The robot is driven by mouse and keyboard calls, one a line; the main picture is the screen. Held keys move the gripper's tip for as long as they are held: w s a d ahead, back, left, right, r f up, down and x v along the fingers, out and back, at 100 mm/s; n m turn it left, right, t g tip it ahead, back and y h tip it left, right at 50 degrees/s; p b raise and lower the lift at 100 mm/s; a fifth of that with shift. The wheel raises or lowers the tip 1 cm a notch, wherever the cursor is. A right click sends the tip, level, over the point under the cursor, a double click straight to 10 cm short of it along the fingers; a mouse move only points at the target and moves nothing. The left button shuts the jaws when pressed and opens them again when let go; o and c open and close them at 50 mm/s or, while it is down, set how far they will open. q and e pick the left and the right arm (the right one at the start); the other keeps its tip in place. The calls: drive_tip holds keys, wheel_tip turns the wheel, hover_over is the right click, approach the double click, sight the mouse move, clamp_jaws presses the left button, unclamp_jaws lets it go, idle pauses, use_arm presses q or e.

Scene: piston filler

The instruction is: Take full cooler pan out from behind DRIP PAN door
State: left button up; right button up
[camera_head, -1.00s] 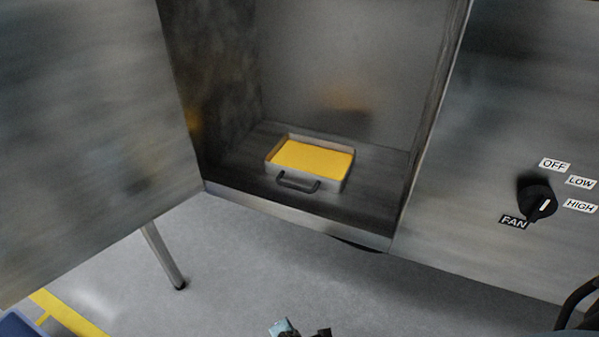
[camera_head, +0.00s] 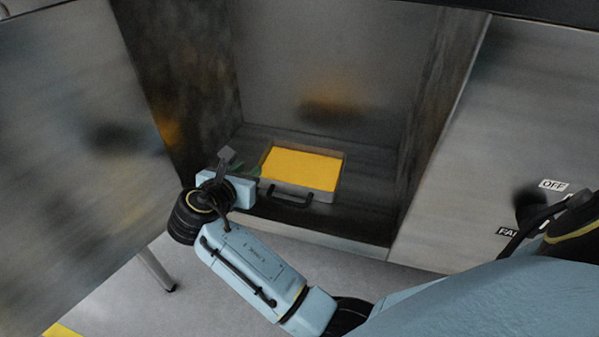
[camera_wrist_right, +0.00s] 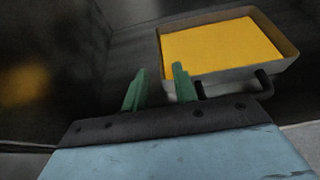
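The cooler pan (camera_head: 325,195) is a shallow grey tray full of yellow liquid, with a dark bar handle (camera_head: 292,202) on its front. It sits on the floor of the open compartment. The pan (camera_wrist_right: 228,79) also shows in the right wrist view, with its handle at the right. My right gripper (camera_head: 262,180) is at the pan's front left corner, left of the handle. Its green fingers (camera_wrist_right: 158,80) are apart with nothing between them in the right wrist view. Whether a finger touches the pan, I cannot tell. My left gripper is not in view.
The metal door (camera_head: 75,150) stands open at the left. The compartment's front sill (camera_head: 340,243) runs below the pan. A front panel (camera_head: 490,130) with a fan knob stands at the right. Bare compartment floor (camera_head: 375,195) lies right of the pan.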

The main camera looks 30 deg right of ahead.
drive_tip(key=shift+x, duration=0.8)
drive_tip(key=x, duration=0.5)
drive_tip(key=shift+w+a+f, duration=0.1)
drive_tip(key=shift+w+f, duration=0.1)
clamp_jaws()
drive_tip(key=shift+r, duration=0.1)
idle(0.5)
